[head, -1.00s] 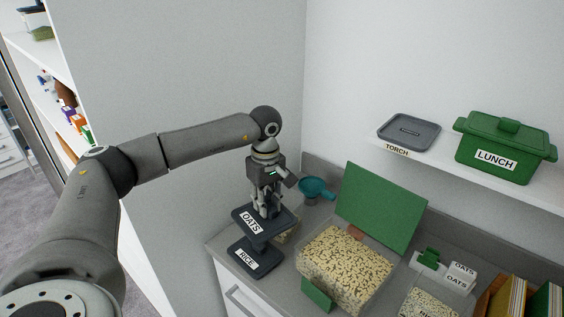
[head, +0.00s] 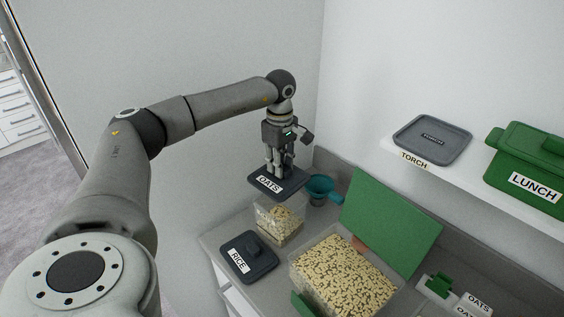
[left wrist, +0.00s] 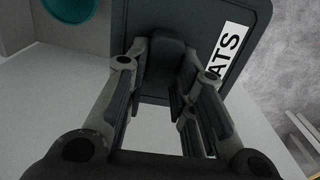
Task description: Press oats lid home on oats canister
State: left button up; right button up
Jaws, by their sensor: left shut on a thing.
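The oats lid (head: 294,183) is a dark grey square lid with a white OATS label. My left gripper (head: 279,172) points down and is shut on the lid's knob. The oats canister (head: 279,225) is a clear box with pale flakes inside, directly below the lid in the head view. My right gripper is not in view.
The dark RICE lid (head: 262,263) lies on the counter in front of the canister. A teal scoop (head: 321,189) is behind it. A large flake-filled container (head: 345,275) and a green panel (head: 392,225) stand to the right. A shelf above holds a TORCH lid and LUNCH box.

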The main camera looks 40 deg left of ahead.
pick_arm(q)
jog(key=shift+w, duration=0.1)
jog(key=shift+w+f, duration=0.15)
jog(key=shift+f, duration=0.25)
notch_tip(320, 180, down, 2)
jog(key=shift+f+b, duration=0.1)
jog(key=shift+b, duration=0.8)
jog(key=shift+f+b, duration=0.5)
jog(key=shift+f, duration=0.2)
jog(key=shift+f+b, duration=0.4)
jog(key=shift+f, duration=0.4)
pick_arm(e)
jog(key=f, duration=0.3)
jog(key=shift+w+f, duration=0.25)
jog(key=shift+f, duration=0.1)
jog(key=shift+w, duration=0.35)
